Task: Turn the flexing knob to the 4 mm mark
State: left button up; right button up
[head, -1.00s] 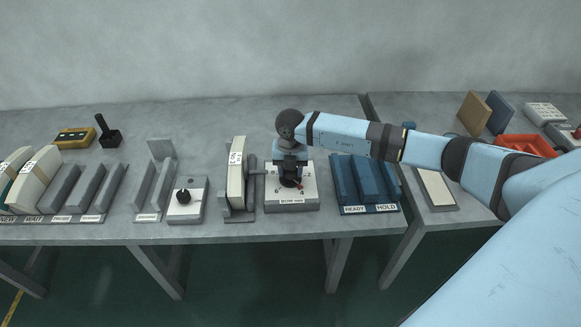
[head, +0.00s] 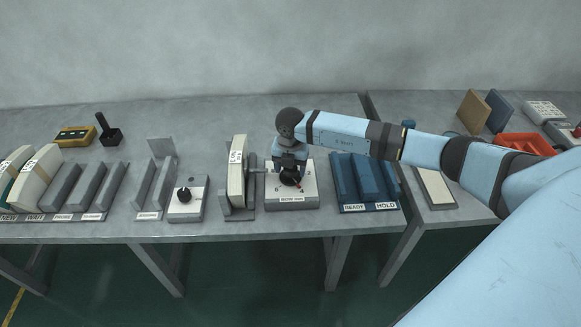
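The flexing knob (head: 291,180) is a round black dial with a red pointer mark. It sits on top of a pale box (head: 308,199) with a label on its front edge, on the grey table. The red mark points toward the lower right of the picture. The scale figures are too small to read with certainty. My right gripper (head: 290,168) points down directly over the knob and hides its far side. The fingers are too small and dark to show whether they are open or touch the knob. My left gripper is not in view.
A holder with an upright cream piece (head: 236,172) stands close left of the box. Another pale box with a black knob (head: 184,194) is farther left. My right arm passes above the blue rack.

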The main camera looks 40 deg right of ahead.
jog(key=shift+r, duration=0.45)
notch_tip(320, 180, up, 13)
jog(key=shift+f+b, duration=0.1)
jog(key=shift+b, duration=0.35)
jog(key=shift+a, duration=0.1)
